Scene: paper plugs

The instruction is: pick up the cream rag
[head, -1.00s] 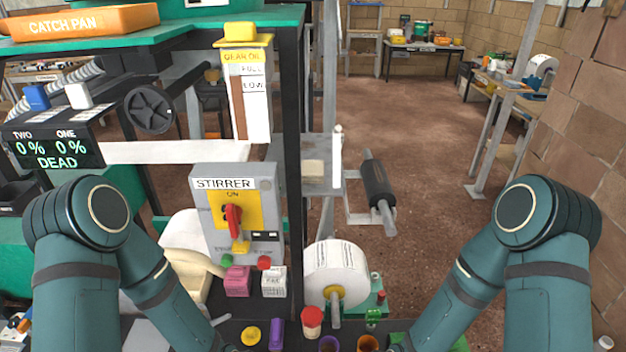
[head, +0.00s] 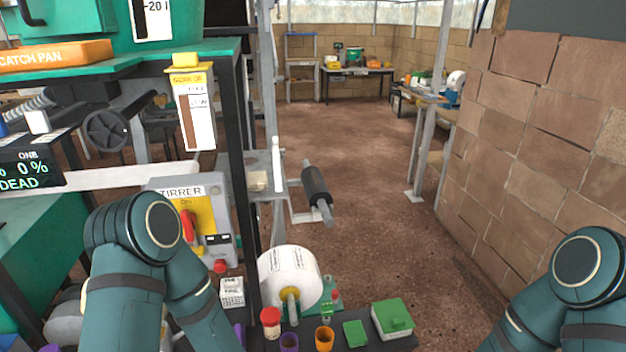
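I cannot make out a cream rag for sure. A small cream item (head: 257,181) sits on the grey bracket shelf beside the black post, too small to identify. My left arm (head: 150,270) comes up at the lower left and hides what is behind it, including part of the stirrer box (head: 212,215). My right arm (head: 570,290) is at the lower right. Both arms run out of the bottom of the head view, so neither gripper shows.
A brick wall (head: 530,130) closes the right side. The brown floor (head: 370,200) ahead is open.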

